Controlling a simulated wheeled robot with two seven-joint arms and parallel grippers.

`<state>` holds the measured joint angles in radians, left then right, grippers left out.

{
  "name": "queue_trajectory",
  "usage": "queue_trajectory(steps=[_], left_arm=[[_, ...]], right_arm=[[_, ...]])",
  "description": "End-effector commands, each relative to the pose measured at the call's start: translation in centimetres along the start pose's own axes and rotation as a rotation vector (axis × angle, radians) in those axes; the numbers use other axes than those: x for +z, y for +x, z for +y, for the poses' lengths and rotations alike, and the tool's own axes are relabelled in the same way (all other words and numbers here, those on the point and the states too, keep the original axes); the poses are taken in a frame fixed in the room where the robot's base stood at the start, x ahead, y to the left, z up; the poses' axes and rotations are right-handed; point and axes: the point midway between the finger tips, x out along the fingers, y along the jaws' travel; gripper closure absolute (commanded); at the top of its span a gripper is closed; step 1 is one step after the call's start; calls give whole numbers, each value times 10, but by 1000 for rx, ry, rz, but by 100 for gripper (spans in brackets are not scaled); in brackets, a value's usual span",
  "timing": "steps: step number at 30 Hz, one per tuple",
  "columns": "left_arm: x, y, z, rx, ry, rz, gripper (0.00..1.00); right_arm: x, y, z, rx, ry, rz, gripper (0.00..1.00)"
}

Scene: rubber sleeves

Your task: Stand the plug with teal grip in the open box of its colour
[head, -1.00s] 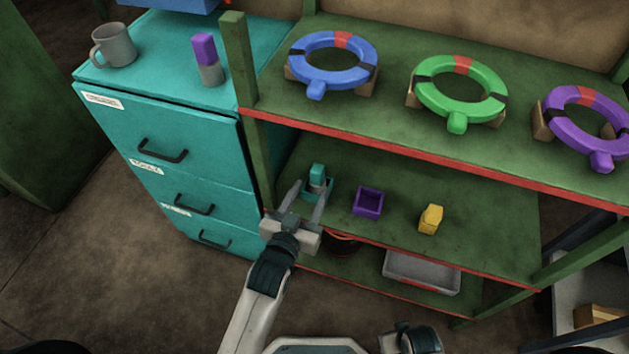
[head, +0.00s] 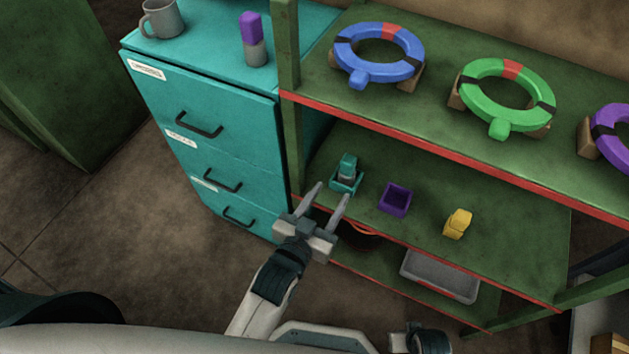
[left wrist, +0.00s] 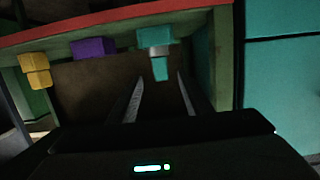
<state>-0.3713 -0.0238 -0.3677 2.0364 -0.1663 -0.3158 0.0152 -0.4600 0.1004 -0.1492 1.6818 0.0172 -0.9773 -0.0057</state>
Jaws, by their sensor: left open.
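The plug with teal grip (head: 348,163) stands upright in the small open teal box (head: 345,184) on the middle shelf, its grey body partly hidden by the box walls. The left wrist view, which is upside down, also shows the plug (left wrist: 160,66) with its grey part inside the teal box (left wrist: 156,36). My left gripper (head: 332,193) is open and empty in front of the shelf, its fingertips apart from the plug and box. In the left wrist view the plug lies beyond the gap between the fingers (left wrist: 160,80). My right gripper is not in view.
An open purple box (head: 395,201) and a yellow box-like block (head: 457,223) stand to the right on the same shelf. A purple-topped plug (head: 252,38) and a grey mug (head: 161,19) stand on the teal cabinet (head: 200,75). Ring buoys rest on the upper shelf (head: 440,115).

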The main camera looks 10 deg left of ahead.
Motion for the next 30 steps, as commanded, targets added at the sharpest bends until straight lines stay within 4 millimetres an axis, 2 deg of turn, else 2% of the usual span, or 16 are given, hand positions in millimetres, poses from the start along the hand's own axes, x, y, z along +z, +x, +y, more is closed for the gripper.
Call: queue_trajectory(steps=[8, 11, 13, 14, 17, 20, 21, 24, 27, 30], left_arm=[[2, 0, -1, -1, 0, -6, 55], [16, -1, -4, -3, 0, -41, 55], [37, -3, -9, -8, 0, -94, 55], [48, -4, -12, -11, -1, -124, 55], [99, -14, -24, -22, -4, -258, 55], [162, -34, -41, -38, -12, -430, 55], [189, -46, -49, -46, -16, -506, 55], [253, -82, -68, -65, -31, -699, 55], [306, -123, -85, -83, -50, -874, 55], [343, -160, -97, -97, -70, -1013, 55]], right_arm=[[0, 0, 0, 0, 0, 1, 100], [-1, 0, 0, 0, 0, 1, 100], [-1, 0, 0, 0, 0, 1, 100], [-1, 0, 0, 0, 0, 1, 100], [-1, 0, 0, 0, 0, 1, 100], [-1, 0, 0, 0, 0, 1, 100], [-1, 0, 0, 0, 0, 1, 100], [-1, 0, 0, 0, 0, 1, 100], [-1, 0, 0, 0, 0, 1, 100], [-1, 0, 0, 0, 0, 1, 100]])
